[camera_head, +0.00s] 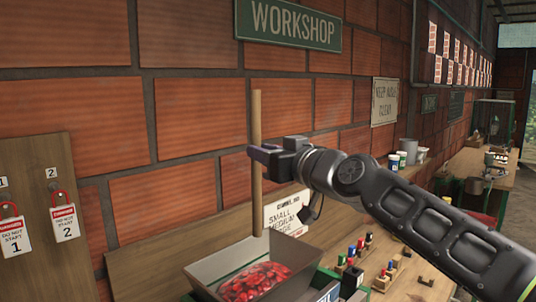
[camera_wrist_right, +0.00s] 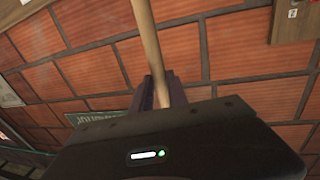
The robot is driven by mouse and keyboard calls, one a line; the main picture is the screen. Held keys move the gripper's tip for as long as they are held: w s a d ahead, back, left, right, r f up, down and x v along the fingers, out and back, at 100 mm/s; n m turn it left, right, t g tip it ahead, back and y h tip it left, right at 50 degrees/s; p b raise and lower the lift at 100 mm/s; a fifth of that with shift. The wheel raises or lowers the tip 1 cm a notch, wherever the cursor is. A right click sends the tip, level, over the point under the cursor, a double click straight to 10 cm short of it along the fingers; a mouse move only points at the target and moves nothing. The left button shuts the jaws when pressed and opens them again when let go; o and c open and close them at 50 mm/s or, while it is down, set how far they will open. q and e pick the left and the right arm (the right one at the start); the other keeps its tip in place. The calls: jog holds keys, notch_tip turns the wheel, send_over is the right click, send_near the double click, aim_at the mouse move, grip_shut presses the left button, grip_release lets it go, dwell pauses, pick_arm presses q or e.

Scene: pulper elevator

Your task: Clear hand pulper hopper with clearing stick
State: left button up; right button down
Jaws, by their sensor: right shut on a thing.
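The clearing stick (camera_head: 257,195) is a long wooden rod, held nearly upright over the hopper. My right gripper (camera_head: 258,152) is shut on it around its middle. In the right wrist view the stick (camera_wrist_right: 150,45) runs between the two fingers (camera_wrist_right: 162,92). The hopper (camera_head: 208,267) is a dark, open-topped metal box at the bottom of the head view. Red coffee cherries (camera_head: 255,281) lie inside it. The stick's lower end shows at about the hopper's rear rim; whether it touches is unclear. My left gripper is not in view.
A brick wall stands close behind. A wooden board with two red padlock tags (camera_head: 65,222) hangs at left. A small sign (camera_head: 287,210) stands behind the hopper. Several small coloured items (camera_head: 355,250) sit on the bench at right. White tubs (camera_head: 408,150) stand farther back.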

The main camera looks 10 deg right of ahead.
jog(key=shift+r, duration=0.35)
jog(key=s+a, duration=0.3)
jog(key=s, duration=1)
jog(key=shift+s+p, duration=0.4)
jog(key=s+a+b, duration=0.2)
jog(key=s+b, duration=0.2)
jog(key=s, duration=0.9)
jog(key=shift+s+a, duration=0.35)
jog(key=shift+s, duration=0.05)
